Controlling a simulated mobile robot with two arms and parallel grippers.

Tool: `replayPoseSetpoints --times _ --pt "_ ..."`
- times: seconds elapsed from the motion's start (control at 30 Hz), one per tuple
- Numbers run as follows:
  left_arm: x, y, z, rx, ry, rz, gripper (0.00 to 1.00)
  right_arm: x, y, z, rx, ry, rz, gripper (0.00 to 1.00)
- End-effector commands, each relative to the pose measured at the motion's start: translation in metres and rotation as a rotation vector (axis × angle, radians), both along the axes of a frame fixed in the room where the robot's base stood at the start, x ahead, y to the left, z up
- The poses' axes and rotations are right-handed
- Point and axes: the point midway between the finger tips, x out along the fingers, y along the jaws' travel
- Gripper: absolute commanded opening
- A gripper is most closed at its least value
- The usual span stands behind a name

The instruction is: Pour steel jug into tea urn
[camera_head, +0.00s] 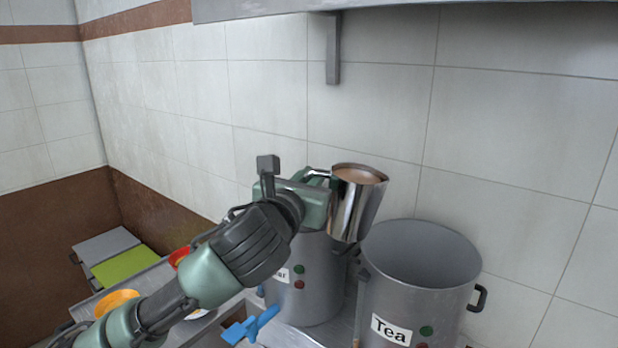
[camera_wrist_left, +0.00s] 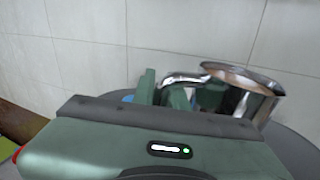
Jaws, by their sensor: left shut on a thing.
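The shiny steel jug (camera_head: 357,203) holds a brown liquid and is held up in the head view, tilted a little to the right. My left gripper (camera_head: 318,184) is shut on its handle, and the jug also shows in the left wrist view (camera_wrist_left: 252,95). The grey tea urn (camera_head: 412,290), labelled "Tea", stands open-topped at the lower right. The jug is above and to the left of the urn's rim, apart from it. The inside bottom of the urn is hidden. My right gripper does not show.
A second grey urn (camera_head: 306,293) with a partly hidden label stands left of the tea urn, behind my arm. A blue object (camera_head: 250,326) is in front of it. Orange (camera_head: 117,302) and red bowls sit at the left. A shelf (camera_head: 420,10) hangs above on the tiled wall.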

Motion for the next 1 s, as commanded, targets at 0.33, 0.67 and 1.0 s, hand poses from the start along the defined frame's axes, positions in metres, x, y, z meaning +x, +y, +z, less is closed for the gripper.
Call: replayPoseSetpoints --times 0.33,0.67,1.0 --pt "0.0 0.0 0.025 0.17 -0.017 0.001 0.0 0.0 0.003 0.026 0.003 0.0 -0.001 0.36" --pt "0.0 -0.004 0.042 0.352 -0.029 0.0 0.0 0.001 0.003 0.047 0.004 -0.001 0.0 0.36" --pt "-0.002 -0.022 0.055 0.588 -0.046 0.0 0.0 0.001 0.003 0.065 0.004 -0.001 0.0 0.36"
